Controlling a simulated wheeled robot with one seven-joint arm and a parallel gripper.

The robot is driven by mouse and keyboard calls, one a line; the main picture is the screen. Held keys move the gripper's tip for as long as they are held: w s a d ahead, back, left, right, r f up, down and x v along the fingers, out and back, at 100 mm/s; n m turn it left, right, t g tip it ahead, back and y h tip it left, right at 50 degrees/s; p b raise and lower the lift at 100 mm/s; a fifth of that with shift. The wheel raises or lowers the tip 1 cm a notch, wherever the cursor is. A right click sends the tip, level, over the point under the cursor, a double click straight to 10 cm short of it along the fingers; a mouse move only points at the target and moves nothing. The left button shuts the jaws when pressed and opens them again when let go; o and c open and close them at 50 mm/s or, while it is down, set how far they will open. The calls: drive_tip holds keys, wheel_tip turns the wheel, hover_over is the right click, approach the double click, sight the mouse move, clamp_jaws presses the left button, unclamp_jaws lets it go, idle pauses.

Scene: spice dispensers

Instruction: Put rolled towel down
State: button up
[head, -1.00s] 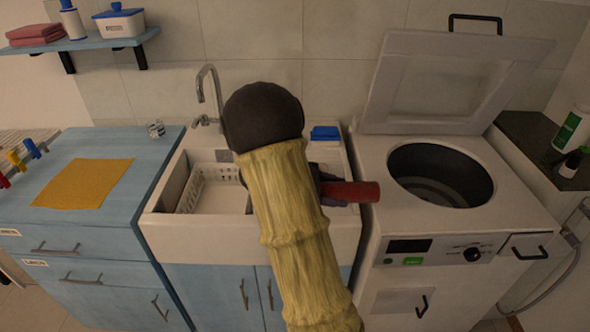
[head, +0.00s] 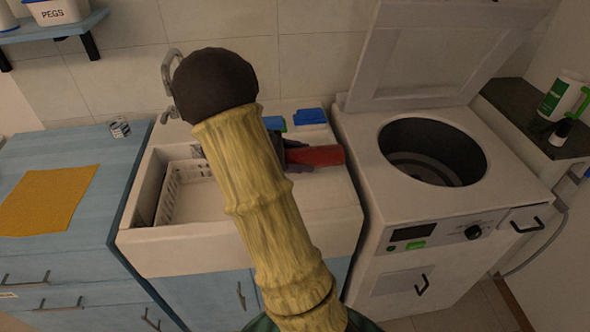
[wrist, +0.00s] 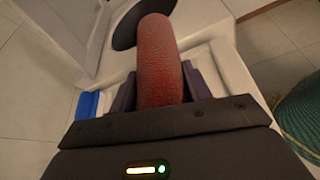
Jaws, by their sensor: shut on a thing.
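The rolled towel (head: 318,155) is a red roll. In the head view it sticks out to the right from behind my arm, above the sink's right side. My gripper (head: 285,155) is shut on it and is partly hidden by my yellowish arm. In the wrist view the towel (wrist: 159,65) stands between the two dark fingers, with its far end over the washing machine's dark opening in the picture. I cannot tell its exact height above the sink.
The white sink (head: 200,243) holds a white basket (head: 185,190). A blue item (head: 310,116) lies on its back right. The washing machine (head: 350,140) on the right has its lid up and its drum open. The blue counter (head: 100,230) at left bears a flat orange cloth (head: 45,200).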

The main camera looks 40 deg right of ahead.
hover_over(300, 193)
drive_tip(key=shift+f, duration=3.1)
drive_tip(key=shift+f, duration=1.9)
drive_tip(key=shift+f, duration=0.1)
drive_tip(key=o, duration=1)
drive_tip(key=shift+o, duration=0.2)
drive_tip(key=shift+w+a+r, duration=0.25)
drive_tip(key=shift+a+r, duration=0.05)
drive_tip(key=shift+a, duration=0.15)
drive_tip(key=v, duration=1)
drive_tip(key=shift+w+a+b, duration=0.1)
drive_tip(key=shift+a+b, duration=0.05)
drive_tip(key=shift+b, duration=0.15)
drive_tip(key=shift+a+r, duration=0.2)
drive_tip(key=shift+a, duration=0.1)
